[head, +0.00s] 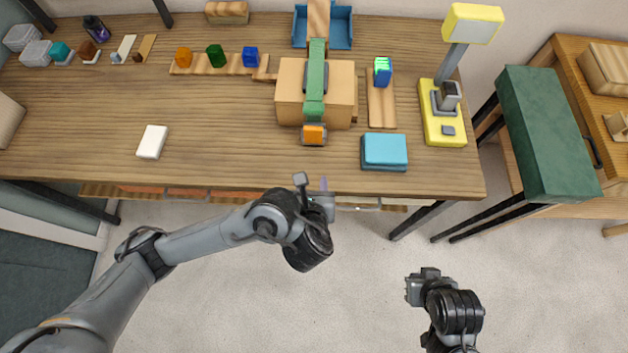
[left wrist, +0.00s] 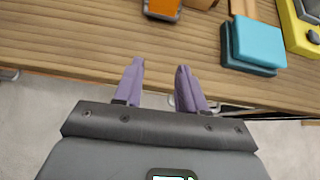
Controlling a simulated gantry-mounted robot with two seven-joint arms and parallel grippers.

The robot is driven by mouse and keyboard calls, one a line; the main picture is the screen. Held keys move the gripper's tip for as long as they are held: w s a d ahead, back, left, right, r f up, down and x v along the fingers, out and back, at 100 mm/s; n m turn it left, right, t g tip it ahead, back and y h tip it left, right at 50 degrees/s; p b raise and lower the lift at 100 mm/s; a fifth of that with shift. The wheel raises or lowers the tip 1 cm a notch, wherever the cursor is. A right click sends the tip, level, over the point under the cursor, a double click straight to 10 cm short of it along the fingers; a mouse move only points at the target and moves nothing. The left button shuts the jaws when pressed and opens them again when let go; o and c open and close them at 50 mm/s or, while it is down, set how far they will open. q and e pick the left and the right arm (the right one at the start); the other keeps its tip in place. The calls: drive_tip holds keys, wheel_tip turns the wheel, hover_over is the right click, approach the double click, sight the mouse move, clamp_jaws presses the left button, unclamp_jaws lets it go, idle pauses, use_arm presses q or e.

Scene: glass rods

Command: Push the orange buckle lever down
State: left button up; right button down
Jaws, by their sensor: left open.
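The orange buckle lever (head: 313,134) sits at the front end of a green strap or arm (head: 315,85) that runs over a wooden block (head: 342,95) on the table. In the left wrist view the orange lever (left wrist: 163,8) is at the top edge, partly cut off. My left gripper (head: 324,186) is at the table's front edge, short of the lever and apart from it. Its purple fingers (left wrist: 160,82) are spread, with nothing between them. My right gripper (head: 412,289) is over the floor, away from the table; its fingers cannot be made out clearly.
A teal box (head: 384,150) lies right of the lever near the front edge. A yellow lamp base (head: 443,122) stands further right. A white block (head: 152,142) lies at left. Coloured pieces stand on a wooden strip (head: 225,69) behind. The table between white block and lever is clear.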

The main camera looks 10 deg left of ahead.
use_arm(q)
drive_tip(key=shift+s, duration=0.1)
drive_tip(key=o, duration=0.6)
drive_tip(key=shift+r+m, duration=0.1)
drive_tip(key=shift+m, duration=0.3)
drive_tip(key=shift+o, duration=0.4)
drive_tip(key=shift+r, duration=0.25)
drive_tip(key=t+b, duration=0.3)
drive_tip(key=b, duration=1)
approach(313, 132)
drive_tip(key=w, duration=0.2)
drive_tip(key=b+x, duration=0.1)
drive_tip(key=x, duration=0.2)
drive_tip(key=b+x, duration=0.2)
drive_tip(key=x, duration=0.1)
drive_tip(key=b+x, duration=0.1)
drive_tip(key=x, duration=0.2)
drive_tip(key=shift+w+a+f+b, duration=0.15)
drive_tip(key=shift+f+b, duration=0.15)
drive_tip(key=shift+f, duration=0.25)
drive_tip(key=shift+w+f, duration=0.1)
drive_tip(key=shift+w, duration=0.4)
